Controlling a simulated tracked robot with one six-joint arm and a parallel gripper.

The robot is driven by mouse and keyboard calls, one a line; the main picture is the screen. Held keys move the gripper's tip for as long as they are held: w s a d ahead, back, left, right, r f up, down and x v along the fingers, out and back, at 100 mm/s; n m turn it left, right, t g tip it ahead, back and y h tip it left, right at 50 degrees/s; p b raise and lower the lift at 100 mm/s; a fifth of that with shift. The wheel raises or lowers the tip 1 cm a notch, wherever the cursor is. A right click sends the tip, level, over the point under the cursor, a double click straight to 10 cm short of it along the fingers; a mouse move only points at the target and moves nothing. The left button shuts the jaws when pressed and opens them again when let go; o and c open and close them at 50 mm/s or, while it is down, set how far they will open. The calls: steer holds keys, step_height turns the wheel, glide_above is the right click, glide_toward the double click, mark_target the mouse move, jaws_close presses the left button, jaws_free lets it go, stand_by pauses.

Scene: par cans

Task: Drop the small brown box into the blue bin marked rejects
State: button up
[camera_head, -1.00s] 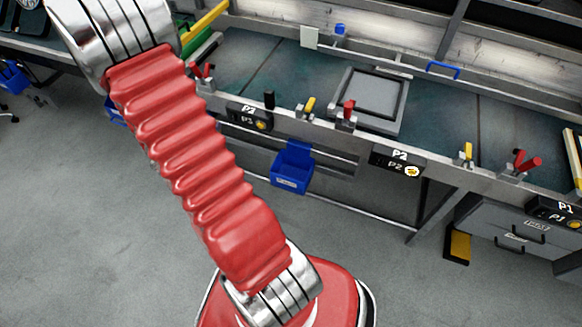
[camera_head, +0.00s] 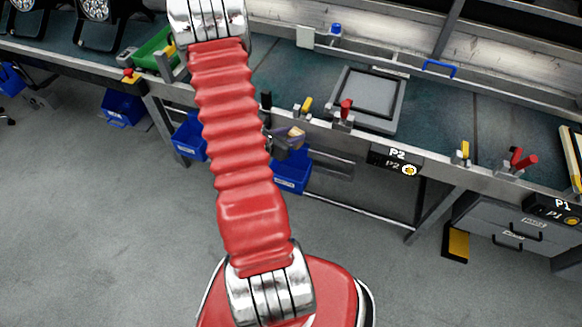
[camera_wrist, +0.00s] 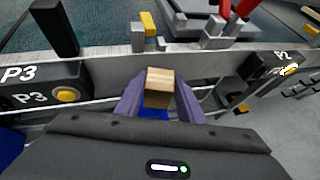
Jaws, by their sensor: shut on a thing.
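My gripper (camera_head: 290,139) is shut on the small brown box (camera_head: 297,131), partly behind my red arm in the head view. In the wrist view the box (camera_wrist: 159,86) sits between the two purple-grey fingers of my gripper (camera_wrist: 159,94). A blue bin (camera_head: 291,176) hangs below the bench's front edge, and the gripper and box overlap its top in the head view. In the wrist view a strip of the blue bin (camera_wrist: 153,113) shows beyond and below the box. I cannot read the bin's label.
The bench front edge (camera_wrist: 210,64) runs just beyond the box, with clamps and P3 and P2 panels on it. More blue bins hang to the left, one partly behind my arm (camera_head: 189,138) and one farther left (camera_head: 123,108). The floor in front is clear.

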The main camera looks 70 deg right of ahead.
steer(key=shift+f, duration=0.1)
steer(key=shift+f, duration=2.9)
steer(key=o, duration=1.1)
steer(key=shift+o, duration=0.2)
steer(key=shift+w, duration=0.1)
steer(key=v, duration=1.3)
steer(key=shift+a, duration=0.4)
steer(key=shift+r, duration=0.1)
